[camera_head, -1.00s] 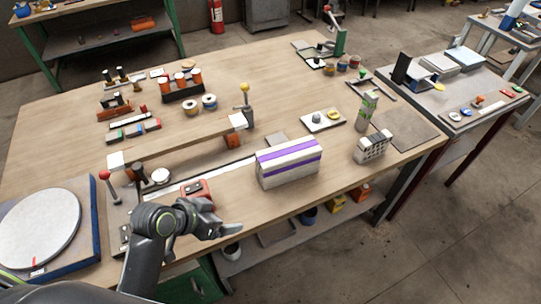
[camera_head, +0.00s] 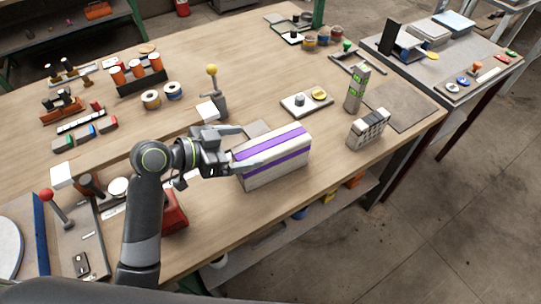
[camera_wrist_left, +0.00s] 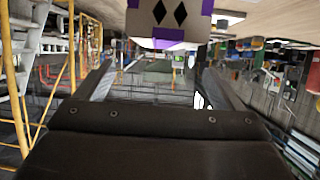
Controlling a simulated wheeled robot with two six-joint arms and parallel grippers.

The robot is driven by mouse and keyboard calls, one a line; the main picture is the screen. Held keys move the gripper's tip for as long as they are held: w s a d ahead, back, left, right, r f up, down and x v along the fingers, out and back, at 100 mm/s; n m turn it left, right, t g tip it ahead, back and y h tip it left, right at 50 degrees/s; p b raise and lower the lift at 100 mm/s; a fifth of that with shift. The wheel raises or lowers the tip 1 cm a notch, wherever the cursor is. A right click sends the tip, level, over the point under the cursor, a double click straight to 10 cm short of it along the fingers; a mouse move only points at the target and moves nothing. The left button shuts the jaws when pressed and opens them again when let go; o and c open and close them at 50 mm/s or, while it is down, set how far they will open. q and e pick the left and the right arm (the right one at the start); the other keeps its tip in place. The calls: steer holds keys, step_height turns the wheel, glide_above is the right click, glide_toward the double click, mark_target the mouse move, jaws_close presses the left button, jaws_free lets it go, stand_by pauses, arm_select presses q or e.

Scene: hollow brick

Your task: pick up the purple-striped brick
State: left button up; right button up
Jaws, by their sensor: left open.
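The purple-striped brick (camera_head: 272,160) is a long pale block with purple bands, lying lengthwise near the table's front edge. In the left wrist view its end face (camera_wrist_left: 168,32) fills the top middle, with two dark diamond-shaped holes and purple at the edges. My left gripper (camera_head: 233,150) is at the brick's left end in the head view, fingers pointing towards it. Its jaws are open, with the two fingers apart in the wrist view (camera_wrist_left: 160,78). I cannot tell whether a finger touches the brick. My right gripper is not in view.
A grey brick with holes (camera_head: 369,129) and an upright green-marked block (camera_head: 356,88) stand to the right. A yellow-knobbed lever (camera_head: 214,90) stands behind my gripper. The table's front edge is close.

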mark_target(269, 144)
arm_select(q)
steer(key=shift+d+f, duration=0.2)
steer(key=shift+f, duration=0.05)
steer(key=shift+w+d+f, duration=0.1)
steer(key=shift+w+d, duration=0.15)
steer(key=shift+w+d+f, duration=0.15)
steer(key=shift+w+d, duration=0.05)
steer(key=shift+d, duration=0.1)
steer(key=shift+w+d+f+p, duration=0.3)
steer(key=shift+w+d+p, duration=0.1)
steer(key=shift+d, duration=0.15)
steer(key=p+x, duration=0.1)
steer(key=x, duration=0.2)
steer(key=shift+w+f, duration=0.1)
steer(key=shift+f, duration=0.05)
steer(key=shift+w+d+f, duration=0.25)
steer(key=shift+d, duration=0.15)
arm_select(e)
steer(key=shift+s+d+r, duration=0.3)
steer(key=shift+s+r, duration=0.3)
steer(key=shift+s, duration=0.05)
arm_select(q)
steer(key=shift+c, duration=0.4)
